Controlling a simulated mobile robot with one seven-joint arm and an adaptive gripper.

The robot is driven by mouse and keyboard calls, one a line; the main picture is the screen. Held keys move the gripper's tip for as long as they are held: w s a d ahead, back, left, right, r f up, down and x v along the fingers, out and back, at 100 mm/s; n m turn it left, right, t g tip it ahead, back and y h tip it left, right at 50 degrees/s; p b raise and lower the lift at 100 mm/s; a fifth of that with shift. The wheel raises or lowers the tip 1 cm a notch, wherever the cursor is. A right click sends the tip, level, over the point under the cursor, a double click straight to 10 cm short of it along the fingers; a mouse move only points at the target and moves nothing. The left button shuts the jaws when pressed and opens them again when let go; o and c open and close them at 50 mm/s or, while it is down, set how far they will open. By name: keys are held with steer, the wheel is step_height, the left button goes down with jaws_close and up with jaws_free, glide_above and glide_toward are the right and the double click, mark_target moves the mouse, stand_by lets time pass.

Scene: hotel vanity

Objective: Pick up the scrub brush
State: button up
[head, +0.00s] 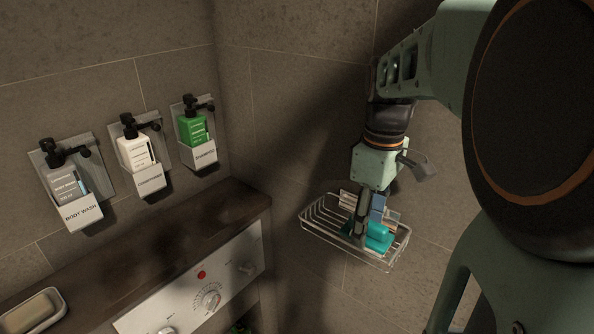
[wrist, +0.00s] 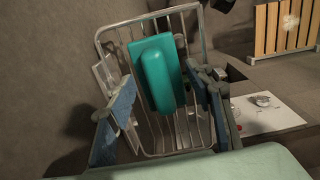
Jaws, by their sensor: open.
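A teal block-shaped object, which looks like the scrub brush (head: 379,236), lies in the wire basket (head: 312,226) on the wall. In the wrist view the teal brush (wrist: 157,74) lies lengthwise over the basket's wires; its bristles are not visible. My gripper (head: 366,226) points down into the basket, beside and partly in front of the brush. In the wrist view my gripper (wrist: 165,108) is open, with a blue-padded finger on each side of the near end of the brush. I cannot tell whether either finger touches it.
The basket's wire rim (wrist: 97,45) surrounds the brush closely. A stone ledge (head: 150,250) with a control panel (head: 200,285) is left of the basket. Body wash (head: 68,188), conditioner (head: 138,155) and shampoo (head: 194,132) dispensers hang on the left wall. A soap dish (head: 32,308) sits lower left.

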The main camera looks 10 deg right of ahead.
steer(key=shift+c, duration=0.7)
steer(key=c, duration=0.8)
steer(key=shift+r, duration=0.15)
